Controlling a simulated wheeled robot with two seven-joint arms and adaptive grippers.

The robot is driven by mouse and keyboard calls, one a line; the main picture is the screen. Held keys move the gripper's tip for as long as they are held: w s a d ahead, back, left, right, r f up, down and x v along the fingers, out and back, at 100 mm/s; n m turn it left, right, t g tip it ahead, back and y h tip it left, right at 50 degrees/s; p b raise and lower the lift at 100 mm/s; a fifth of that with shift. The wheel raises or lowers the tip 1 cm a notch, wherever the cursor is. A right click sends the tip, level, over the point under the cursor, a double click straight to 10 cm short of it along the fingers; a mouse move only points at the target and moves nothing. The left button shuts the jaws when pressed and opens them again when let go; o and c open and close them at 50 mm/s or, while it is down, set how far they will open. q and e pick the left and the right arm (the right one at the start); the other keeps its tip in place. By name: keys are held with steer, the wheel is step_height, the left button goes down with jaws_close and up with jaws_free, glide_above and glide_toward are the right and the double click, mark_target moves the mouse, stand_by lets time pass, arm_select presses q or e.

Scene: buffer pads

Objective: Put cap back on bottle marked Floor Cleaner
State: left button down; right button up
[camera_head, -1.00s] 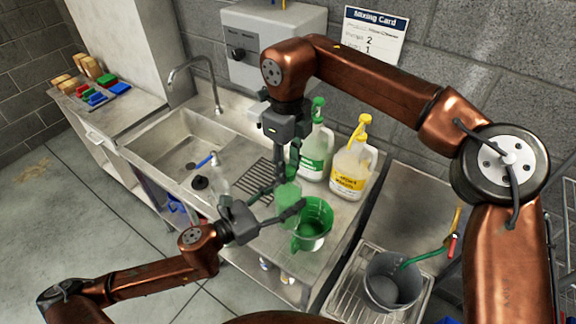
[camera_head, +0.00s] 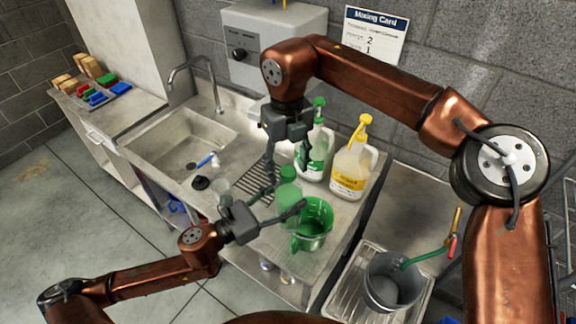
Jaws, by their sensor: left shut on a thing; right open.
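A small translucent green bottle (camera_head: 288,193) stands upright on the steel counter. My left gripper (camera_head: 284,202) is shut on it, one finger on each side. My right gripper (camera_head: 289,163) is open and empty just above the bottle's top. I cannot read a Floor Cleaner label on any bottle. A small black round piece (camera_head: 200,183), possibly a cap, lies on the counter by the sink. A blue-and-white piece (camera_head: 207,160) lies near it. A clear container (camera_head: 220,187) stands behind my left wrist, partly hidden.
A green jug (camera_head: 313,222) stands right beside the held bottle. A green-pump jug (camera_head: 316,150) and a yellow-pump jug (camera_head: 350,168) stand behind. The sink (camera_head: 183,140) is at left. A grey bucket (camera_head: 388,285) stands at lower right.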

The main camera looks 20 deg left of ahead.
step_height(320, 180, up, 12)
stand_by(0.5)
stand_by(0.5)
